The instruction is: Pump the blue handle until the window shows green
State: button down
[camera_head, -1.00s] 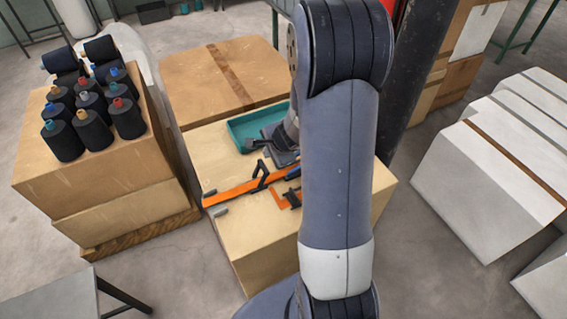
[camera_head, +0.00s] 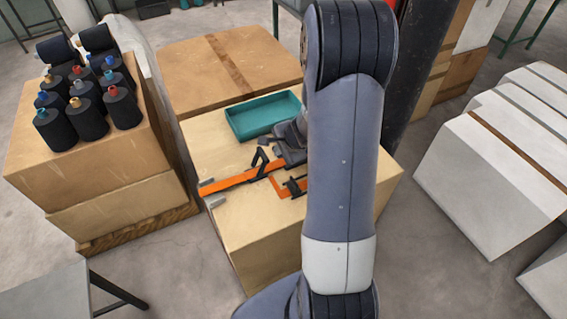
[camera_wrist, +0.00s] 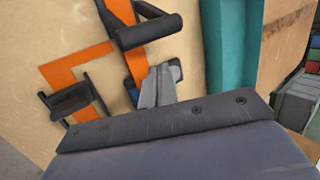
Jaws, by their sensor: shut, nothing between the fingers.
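My gripper (camera_head: 268,146) is over the box top beside the orange strip (camera_head: 228,183). In the wrist view its two grey fingers (camera_wrist: 157,84) are together with nothing between them. A dark bluish piece (camera_wrist: 132,93) shows at the fingers' edges, mostly hidden behind them. It may be the blue handle, and I cannot tell whether the fingers touch it. A black bar handle (camera_wrist: 150,31) stands on the orange strip just beyond the fingers. A second black handle (camera_wrist: 70,99) sits by an orange corner piece (camera_wrist: 75,66). I cannot make out the window.
A teal tray (camera_head: 263,116) lies behind the gripper and shows at the right in the wrist view. Small grey blocks (camera_head: 206,182) lie at the strip's left end. Boxes with dark yarn cones (camera_head: 88,119) stand left. White-topped boxes (camera_head: 489,178) stand right.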

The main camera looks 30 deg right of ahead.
jog(key=shift+d+f+b, duration=0.35)
jog(key=shift+f+b, duration=0.05)
jog(key=shift+f, duration=0.3)
jog(key=shift+f, duration=0.1)
dwell(1.5)
jog(key=shift+d+f+b, duration=0.2)
jog(key=shift+f+b, duration=0.1)
jog(key=shift+b, duration=0.2)
jog(key=shift+s+d+f+b, duration=0.1)
jog(key=shift+d+f+b, duration=0.1)
jog(key=shift+f+b, duration=0.3)
jog(key=shift+s+d+f+b, duration=0.1)
jog(key=shift+d+f+b, duration=0.1)
jog(key=shift+f+b, duration=0.25)
dwell(0.8)
